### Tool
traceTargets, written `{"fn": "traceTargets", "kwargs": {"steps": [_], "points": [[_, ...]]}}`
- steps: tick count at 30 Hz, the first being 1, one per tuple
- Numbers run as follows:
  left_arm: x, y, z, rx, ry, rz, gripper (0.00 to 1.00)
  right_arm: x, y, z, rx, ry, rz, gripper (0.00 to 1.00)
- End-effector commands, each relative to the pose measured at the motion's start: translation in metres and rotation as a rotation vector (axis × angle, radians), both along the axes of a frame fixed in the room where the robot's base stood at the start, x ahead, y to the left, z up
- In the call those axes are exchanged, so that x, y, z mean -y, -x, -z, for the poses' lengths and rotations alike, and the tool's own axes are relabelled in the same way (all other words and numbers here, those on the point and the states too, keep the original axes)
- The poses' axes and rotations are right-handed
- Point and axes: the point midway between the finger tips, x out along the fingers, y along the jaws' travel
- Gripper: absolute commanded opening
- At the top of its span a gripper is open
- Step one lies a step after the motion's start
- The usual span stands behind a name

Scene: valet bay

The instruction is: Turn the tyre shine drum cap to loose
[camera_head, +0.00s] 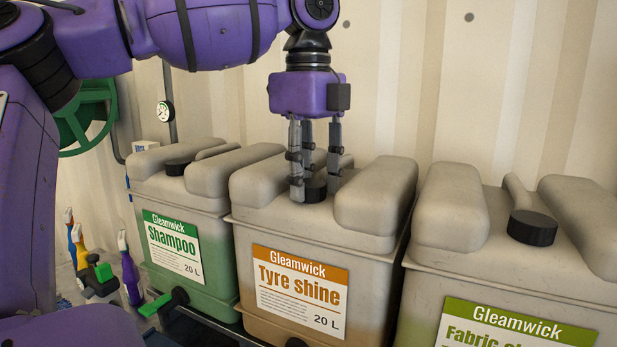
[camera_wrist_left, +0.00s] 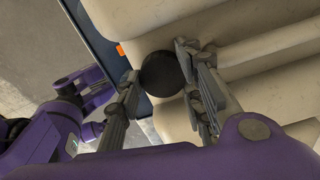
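The tyre shine drum (camera_head: 295,285) is the beige middle drum with an orange label. Its round black cap (camera_head: 315,191) sits on top in the hollow between the raised shoulders. My left gripper (camera_head: 316,192) points straight down over it, fingers on opposite sides at cap height. In the left wrist view, the cap (camera_wrist_left: 162,74) fills the space between the fingertips, which appear to touch its rim. The gripper looks shut on it. The fingers hide part of the cap, and no loose or tight mark is readable. My right gripper is in neither view.
The shampoo drum (camera_head: 190,240) stands close on the left and the fabric drum (camera_head: 500,290) on the right, both black-capped. A corrugated wall is behind, with a green wheel (camera_head: 88,115) and a gauge (camera_head: 165,111) at left. Spray bottles (camera_head: 129,270) stand lower left.

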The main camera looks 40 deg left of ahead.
Motion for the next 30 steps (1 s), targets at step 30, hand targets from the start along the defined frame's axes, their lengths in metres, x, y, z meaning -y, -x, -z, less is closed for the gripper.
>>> {"fn": "traceTargets", "kwargs": {"steps": [30], "points": [[0.0037, 0.0008, 0.0013, -0.011, 0.0, -0.563, 0.09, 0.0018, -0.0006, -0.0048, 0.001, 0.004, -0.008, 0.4]]}}
